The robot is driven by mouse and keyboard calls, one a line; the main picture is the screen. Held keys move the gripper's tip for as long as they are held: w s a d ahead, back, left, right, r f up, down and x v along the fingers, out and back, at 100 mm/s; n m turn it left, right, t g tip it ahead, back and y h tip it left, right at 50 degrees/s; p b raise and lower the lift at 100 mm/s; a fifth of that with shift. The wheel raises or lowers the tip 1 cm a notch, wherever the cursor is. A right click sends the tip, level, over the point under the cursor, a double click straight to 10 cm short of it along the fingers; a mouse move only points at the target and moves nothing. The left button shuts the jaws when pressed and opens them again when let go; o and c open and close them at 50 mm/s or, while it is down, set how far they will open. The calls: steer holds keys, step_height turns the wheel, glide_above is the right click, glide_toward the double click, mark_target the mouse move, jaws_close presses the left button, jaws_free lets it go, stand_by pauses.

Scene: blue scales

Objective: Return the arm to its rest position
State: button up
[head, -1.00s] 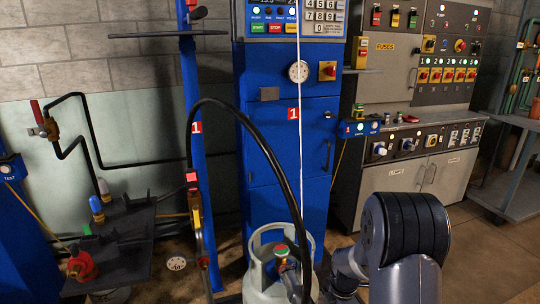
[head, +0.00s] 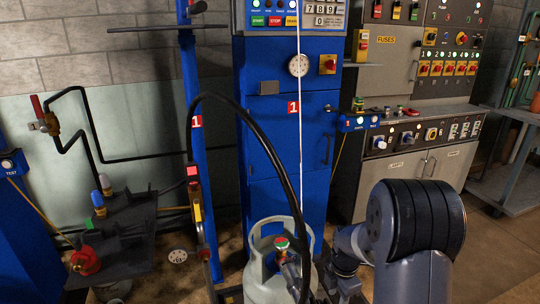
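My arm shows at the lower right of the head view, with a thick dark ribbed joint and grey links folded close to the camera. Its end is not clearly seen, and my gripper is not in view. The arm's links stand in front of the grey control cabinet (head: 405,183) and to the right of the grey gas cylinder (head: 268,285). I see nothing held.
A blue scales cabinet (head: 262,140) stands behind the cylinder. A black hose (head: 262,140) arches to the cylinder. A blue post (head: 190,80) and a dark shelf (head: 125,255) with a red valve (head: 85,262) are at left. Floor is open at the far right.

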step_height(320, 180, down, 6)
steer(key=shift+s+r+b, duration=0.1)
steer(key=shift+r+b, duration=0.05)
steer(key=shift+b, duration=0.4)
steer(key=shift+d+r+m, duration=0.1)
steer(key=shift+r+m, duration=0.1)
steer(key=shift+m, duration=0.1)
steer(key=shift+s+m, duration=0.45)
steer(key=shift+m, duration=0.35)
steer(key=shift+d, duration=0.1)
